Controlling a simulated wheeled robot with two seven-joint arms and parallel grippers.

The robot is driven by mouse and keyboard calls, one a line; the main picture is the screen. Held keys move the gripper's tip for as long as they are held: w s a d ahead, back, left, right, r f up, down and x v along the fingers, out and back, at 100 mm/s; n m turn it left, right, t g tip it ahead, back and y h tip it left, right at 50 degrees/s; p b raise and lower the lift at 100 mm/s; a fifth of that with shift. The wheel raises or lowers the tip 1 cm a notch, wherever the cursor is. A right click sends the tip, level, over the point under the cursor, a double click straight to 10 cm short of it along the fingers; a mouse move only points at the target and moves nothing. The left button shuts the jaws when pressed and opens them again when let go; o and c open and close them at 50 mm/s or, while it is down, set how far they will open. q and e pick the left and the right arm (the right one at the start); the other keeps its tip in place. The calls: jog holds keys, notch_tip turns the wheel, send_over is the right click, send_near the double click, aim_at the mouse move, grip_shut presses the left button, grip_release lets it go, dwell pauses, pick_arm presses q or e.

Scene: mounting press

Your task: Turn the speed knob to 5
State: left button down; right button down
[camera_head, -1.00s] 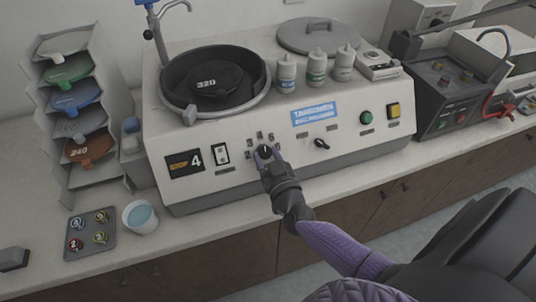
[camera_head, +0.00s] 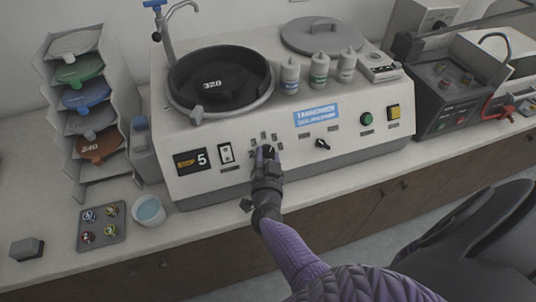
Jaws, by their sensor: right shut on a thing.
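The polishing machine (camera_head: 340,155) stands on the bench with its sloped front panel facing me. The speed knob (camera_head: 268,149) is on that panel, left of centre, with small label marks around it; it is mostly hidden by my gripper. My right gripper (camera_head: 266,154) is at the panel, shut on the knob. A dark display (camera_head: 192,161) at the panel's left reads 5. My left gripper is not in view.
A white rocker switch (camera_head: 226,153) sits left of the knob, and a small black knob (camera_head: 322,144) to its right. Green (camera_head: 366,119) and yellow (camera_head: 393,112) buttons are further right. A cup (camera_head: 149,210) and a tray (camera_head: 113,234) stand on the bench at left.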

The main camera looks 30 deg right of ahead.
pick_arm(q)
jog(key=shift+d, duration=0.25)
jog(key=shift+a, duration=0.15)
pick_arm(e)
jog(key=c, duration=0.6)
grip_release()
jog(key=o, duration=0.4)
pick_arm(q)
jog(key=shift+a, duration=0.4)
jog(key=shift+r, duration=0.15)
